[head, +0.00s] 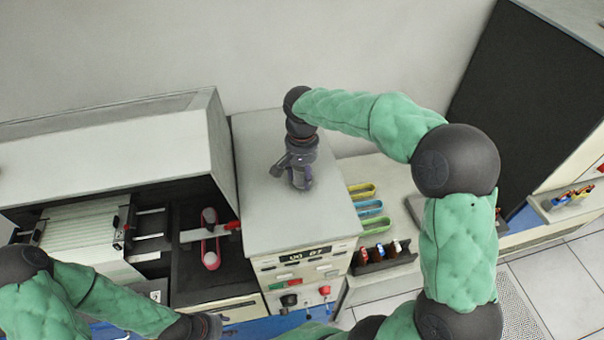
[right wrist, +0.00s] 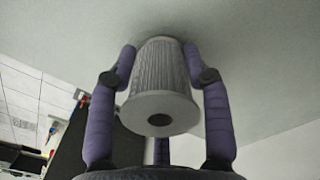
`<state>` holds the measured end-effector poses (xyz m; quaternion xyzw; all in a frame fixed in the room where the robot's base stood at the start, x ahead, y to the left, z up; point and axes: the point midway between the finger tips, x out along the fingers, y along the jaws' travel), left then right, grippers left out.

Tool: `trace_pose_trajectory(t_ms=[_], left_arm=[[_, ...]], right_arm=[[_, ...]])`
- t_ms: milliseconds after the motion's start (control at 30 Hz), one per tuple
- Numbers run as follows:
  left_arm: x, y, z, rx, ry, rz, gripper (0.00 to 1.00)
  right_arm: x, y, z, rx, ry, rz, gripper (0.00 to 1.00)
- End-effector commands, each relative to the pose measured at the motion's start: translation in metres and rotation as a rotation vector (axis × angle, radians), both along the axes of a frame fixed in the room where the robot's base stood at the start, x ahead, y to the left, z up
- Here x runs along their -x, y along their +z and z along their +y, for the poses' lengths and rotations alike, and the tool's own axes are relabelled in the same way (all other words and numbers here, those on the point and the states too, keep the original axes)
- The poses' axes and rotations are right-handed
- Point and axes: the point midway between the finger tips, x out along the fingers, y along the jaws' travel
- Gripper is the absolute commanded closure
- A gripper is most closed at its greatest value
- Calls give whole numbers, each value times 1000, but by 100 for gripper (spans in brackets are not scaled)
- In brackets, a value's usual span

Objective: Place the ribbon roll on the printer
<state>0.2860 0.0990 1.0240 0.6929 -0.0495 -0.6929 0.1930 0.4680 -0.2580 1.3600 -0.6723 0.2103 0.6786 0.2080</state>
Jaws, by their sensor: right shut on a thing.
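My right gripper (head: 300,172) points down over the flat grey top of a tall machine (head: 262,190) with a front panel, which may be the printer. In the right wrist view my right gripper (right wrist: 160,72) has its purple fingers shut around a pale grey ribbed roll (right wrist: 160,88), apparently the ribbon roll. Its flanged end with a dark hole faces the camera. Its far end is at or very near the grey surface; I cannot tell if it touches. The head view mostly hides it. My left gripper (head: 205,326) is at the bottom edge, its fingers unclear.
Right of the grey-topped machine are yellow, blue and green loops (head: 371,208) and a dark rack (head: 385,258). The grey top around my right gripper is clear.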

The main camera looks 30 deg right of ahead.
Motion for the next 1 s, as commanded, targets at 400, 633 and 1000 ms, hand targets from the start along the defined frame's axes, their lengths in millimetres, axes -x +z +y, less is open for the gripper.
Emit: trace_pose_trajectory(t_ms=[400, 633, 1000], left_arm=[[0, 1, 0, 0, 0, 0, 60], [0, 0, 0, 0, 0, 0, 60], [0, 1, 0, 0, 0, 0, 60]], right_arm=[[0, -12, 0, 0, 0, -1, 88], [0, -14, 0, 0, 1, 0, 27], [0, -12, 0, 1, 0, -1, 27]])
